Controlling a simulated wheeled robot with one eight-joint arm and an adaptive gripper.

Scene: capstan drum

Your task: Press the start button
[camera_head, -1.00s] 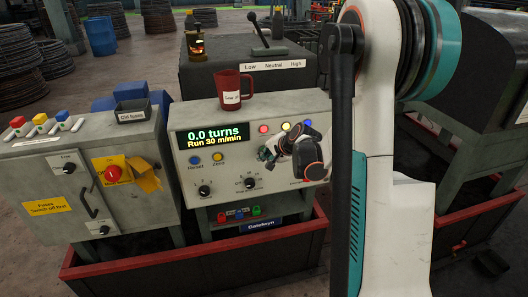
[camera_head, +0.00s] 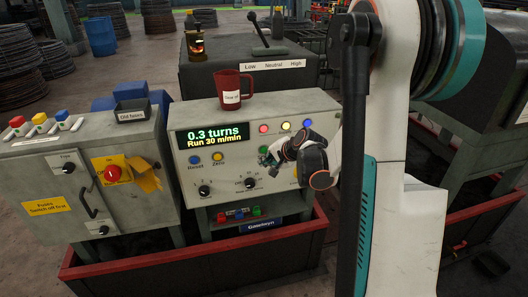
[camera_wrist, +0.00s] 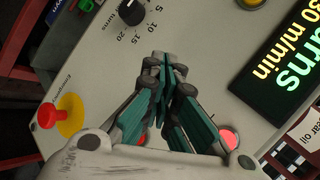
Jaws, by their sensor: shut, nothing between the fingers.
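The grey control panel (camera_head: 214,174) stands in the middle of the head view, its display (camera_head: 212,136) reading 0.3 turns and Run 30 m/min. My gripper (camera_head: 266,158) is shut and empty in front of the panel's right half. In the wrist view my gripper (camera_wrist: 163,62) points at the panel face between a black knob (camera_wrist: 131,12) and the display (camera_wrist: 285,65). Any contact of the fingertips with the panel cannot be told.
A red mug (camera_head: 232,88) stands on top of the panel. A red emergency button (camera_wrist: 46,115) on a yellow base is at the left of the wrist view. Blue and yellow buttons (camera_head: 218,157) sit below the display. A grey cabinet (camera_head: 40,187) stands at left.

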